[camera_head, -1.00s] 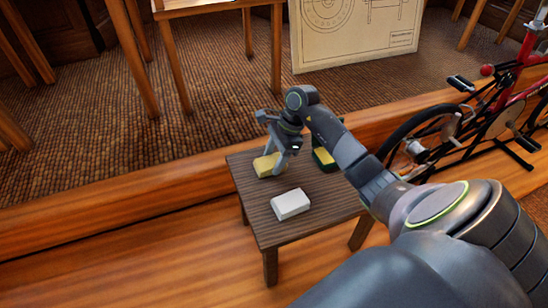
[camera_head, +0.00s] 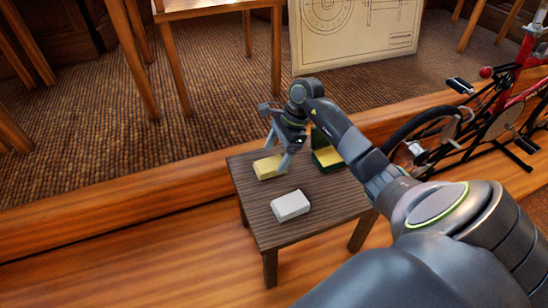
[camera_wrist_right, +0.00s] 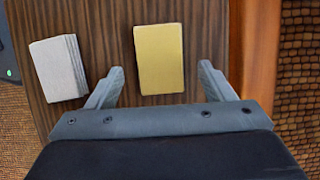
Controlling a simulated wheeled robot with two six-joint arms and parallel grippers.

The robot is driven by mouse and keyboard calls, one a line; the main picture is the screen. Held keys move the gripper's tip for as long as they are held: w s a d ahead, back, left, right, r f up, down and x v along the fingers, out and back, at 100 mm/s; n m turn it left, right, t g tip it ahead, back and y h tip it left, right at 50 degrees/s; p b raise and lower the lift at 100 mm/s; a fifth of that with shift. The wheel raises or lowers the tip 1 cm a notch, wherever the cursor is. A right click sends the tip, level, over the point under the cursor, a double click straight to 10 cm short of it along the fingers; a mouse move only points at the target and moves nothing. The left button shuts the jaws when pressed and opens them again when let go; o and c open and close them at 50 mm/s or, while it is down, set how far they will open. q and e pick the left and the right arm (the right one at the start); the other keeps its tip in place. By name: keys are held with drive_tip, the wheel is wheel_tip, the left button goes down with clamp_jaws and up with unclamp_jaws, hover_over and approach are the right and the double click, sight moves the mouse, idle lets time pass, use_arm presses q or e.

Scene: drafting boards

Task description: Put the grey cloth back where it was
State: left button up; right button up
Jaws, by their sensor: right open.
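The grey cloth (camera_head: 291,206) is a light, folded pad lying flat at the near side of a small dark wooden table (camera_head: 258,212). In the right wrist view the cloth (camera_wrist_right: 57,70) shows at the left, with folded layers along one edge. My right gripper (camera_head: 278,152) is open and empty, pointing down at a yellow block (camera_head: 268,168) on the table. In the right wrist view the yellow block (camera_wrist_right: 159,60) lies between the lines of my open fingers (camera_wrist_right: 160,70), with gaps on both sides. My left gripper is not in view.
A dark green and yellow item (camera_head: 327,158) stands at the table's far right, partly behind my right arm. A red bicycle (camera_head: 500,105) is at the right. A wooden ledge (camera_head: 120,210) runs behind the table. The table's front left is bare.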

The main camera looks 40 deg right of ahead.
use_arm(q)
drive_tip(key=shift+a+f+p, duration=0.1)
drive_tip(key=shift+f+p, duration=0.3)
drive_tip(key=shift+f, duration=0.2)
use_arm(e)
drive_tip(key=v, duration=0.9)
drive_tip(key=shift+r, duration=0.2)
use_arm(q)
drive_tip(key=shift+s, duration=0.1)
use_arm(e)
drive_tip(key=shift+d, duration=0.15)
